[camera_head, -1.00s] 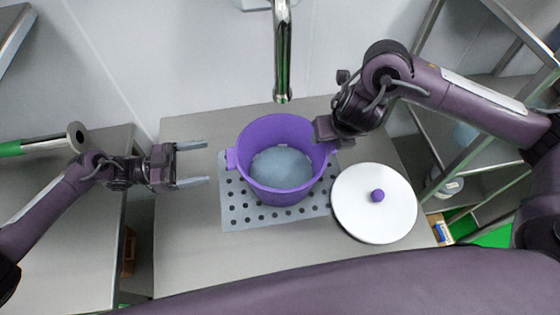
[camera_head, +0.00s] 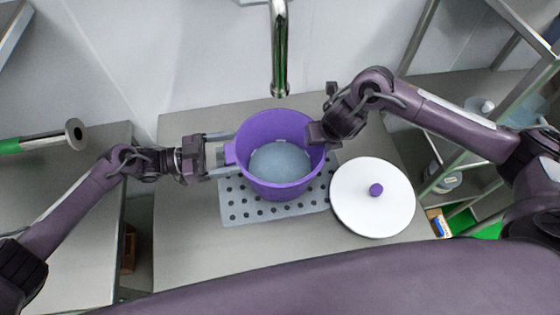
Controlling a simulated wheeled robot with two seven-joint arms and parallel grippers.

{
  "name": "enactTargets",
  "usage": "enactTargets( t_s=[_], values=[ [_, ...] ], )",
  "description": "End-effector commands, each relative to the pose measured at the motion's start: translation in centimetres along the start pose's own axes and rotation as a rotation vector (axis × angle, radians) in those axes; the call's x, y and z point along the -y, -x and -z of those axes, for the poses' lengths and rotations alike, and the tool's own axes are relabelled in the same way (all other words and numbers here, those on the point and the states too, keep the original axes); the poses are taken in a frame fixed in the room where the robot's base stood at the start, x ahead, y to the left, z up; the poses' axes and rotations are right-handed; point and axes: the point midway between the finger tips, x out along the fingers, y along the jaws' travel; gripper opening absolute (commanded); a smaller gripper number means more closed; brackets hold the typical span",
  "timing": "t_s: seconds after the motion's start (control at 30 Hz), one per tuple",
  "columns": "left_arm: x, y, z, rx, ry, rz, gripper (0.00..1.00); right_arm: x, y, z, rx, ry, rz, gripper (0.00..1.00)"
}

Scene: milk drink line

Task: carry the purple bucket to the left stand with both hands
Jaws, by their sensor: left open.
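The purple bucket (camera_head: 270,187) stands upright on a perforated grey mat on the middle table and holds a pale bluish content. It has a small handle on each side. My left gripper (camera_head: 222,154) is open at the bucket's left handle (camera_head: 230,154), its two fingers reaching to either side of it. My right gripper (camera_head: 318,134) is at the bucket's right rim, where the right handle is; its fingers and that handle are mostly hidden by the gripper body. The left stand is probably the metal table (camera_head: 75,225) at the left, which I cannot confirm.
A white lid with a purple knob (camera_head: 376,190) lies right of the bucket. A metal tap (camera_head: 280,60) hangs behind and above it. A pipe with a green end (camera_head: 40,141) lies over the left table. A gap separates the two tables. Metal shelves (camera_head: 460,150) stand at the right.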

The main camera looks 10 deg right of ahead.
Motion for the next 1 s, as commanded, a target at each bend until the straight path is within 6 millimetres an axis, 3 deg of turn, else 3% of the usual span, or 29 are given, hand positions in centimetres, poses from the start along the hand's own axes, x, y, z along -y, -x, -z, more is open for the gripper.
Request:
enactTargets(
  t_s=[0.27,0.73,0.9,1.0],
  values=[
    [-0.02,-0.11,-0.01,0.000,0.001,0.000,0.80,-0.02,-0.12,0.00,0.000,0.000,0.000,0.62],
    [-0.04,-0.08,-0.03,0.000,0.002,-0.001,0.20,0.11,-0.11,-0.05,0.001,-0.001,0.003,0.01],
    [-0.06,-0.08,-0.04,0.000,0.002,-0.001,0.00,0.19,-0.12,-0.07,0.002,-0.001,0.005,0.00],
    [-0.07,-0.08,-0.04,0.000,0.002,-0.001,0.00,0.24,-0.13,-0.08,0.002,-0.002,0.007,0.00]
  ],
)
